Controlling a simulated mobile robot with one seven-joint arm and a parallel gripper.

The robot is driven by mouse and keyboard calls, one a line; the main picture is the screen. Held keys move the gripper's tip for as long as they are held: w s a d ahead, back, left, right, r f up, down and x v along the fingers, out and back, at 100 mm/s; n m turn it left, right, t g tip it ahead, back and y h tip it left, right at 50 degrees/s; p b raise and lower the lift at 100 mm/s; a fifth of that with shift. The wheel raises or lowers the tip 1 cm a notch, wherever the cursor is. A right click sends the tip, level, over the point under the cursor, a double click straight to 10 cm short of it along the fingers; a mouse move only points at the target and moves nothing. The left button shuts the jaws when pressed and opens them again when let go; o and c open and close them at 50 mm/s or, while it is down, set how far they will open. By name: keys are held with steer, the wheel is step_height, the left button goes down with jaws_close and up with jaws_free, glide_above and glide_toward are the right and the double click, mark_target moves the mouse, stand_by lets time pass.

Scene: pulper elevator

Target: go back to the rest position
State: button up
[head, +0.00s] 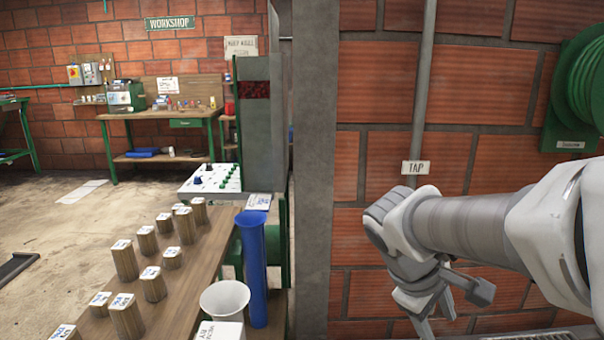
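My arm reaches in from the right edge, in front of the brick wall. Its grey and white wrist bends downward. My gripper (436,312) hangs below the wrist, pointing down. Its fingers are small and partly overlap one another, so their opening is unclear. I see no object held in it. It is to the right of the grey pillar and apart from the wooden bench (198,262).
The bench bears several labelled wooden blocks (124,260), a white cup (225,299) and a tall blue tube (252,262). A grey pillar (313,170) stands between bench and arm.

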steer(key=s+a+r+m+t+y, duration=0.3)
steer(key=s+a+m+t+y, duration=0.15)
steer(key=s+a+m, duration=0.35)
step_height(320, 180, up, 13)
steer(key=s+d+p, duration=0.1)
steer(key=p, duration=1.2)
steer(key=shift+n+g+y+p, duration=0.3)
steer(key=shift+n+g+y, duration=0.05)
steer(key=shift+n+y, duration=0.1)
stand_by(4.9)
